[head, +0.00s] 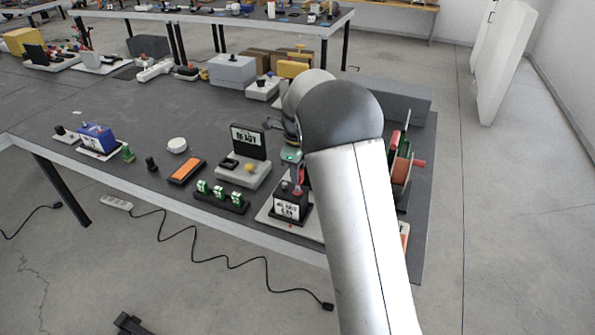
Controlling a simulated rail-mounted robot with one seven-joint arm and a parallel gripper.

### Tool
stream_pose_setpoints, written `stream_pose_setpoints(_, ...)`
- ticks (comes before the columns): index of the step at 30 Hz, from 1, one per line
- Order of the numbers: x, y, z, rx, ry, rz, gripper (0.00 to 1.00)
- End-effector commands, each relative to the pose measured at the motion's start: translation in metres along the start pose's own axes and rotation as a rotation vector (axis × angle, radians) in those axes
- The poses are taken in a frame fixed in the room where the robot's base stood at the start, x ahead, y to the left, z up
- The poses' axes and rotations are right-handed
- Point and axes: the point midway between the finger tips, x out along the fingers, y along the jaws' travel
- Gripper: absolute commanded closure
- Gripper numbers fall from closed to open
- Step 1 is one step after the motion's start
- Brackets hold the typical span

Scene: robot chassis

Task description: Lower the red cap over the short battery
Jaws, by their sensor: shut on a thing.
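My gripper (299,172) reaches down at the right part of the dark table, partly hidden behind my arm. It is shut on a small red thing (299,186), which looks like the red cap. The red thing is just above or at the top of a black block with a white label (290,209), standing on a white base plate (268,216). I cannot tell whether the red thing touches what is under it. The short battery cannot be made out for sure; it may be hidden at this block.
A grey device with a "READY" sign (247,142), a black rack with several green-and-white cells (221,197) and an orange-topped box (187,171) stand to the left. A blue block (96,137) sits farther left. Green and reddish parts (402,165) stand right of my arm.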

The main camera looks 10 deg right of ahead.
Motion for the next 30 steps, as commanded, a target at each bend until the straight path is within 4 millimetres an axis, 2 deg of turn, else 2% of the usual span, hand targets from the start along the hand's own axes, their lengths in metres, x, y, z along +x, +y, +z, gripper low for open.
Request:
stream_pose_setpoints(16,0.001,0.000,0.000,0.001,0.000,0.000,0.95)
stream_pose_setpoints(30,0.012,0.000,0.000,0.001,0.000,0.000,0.95)
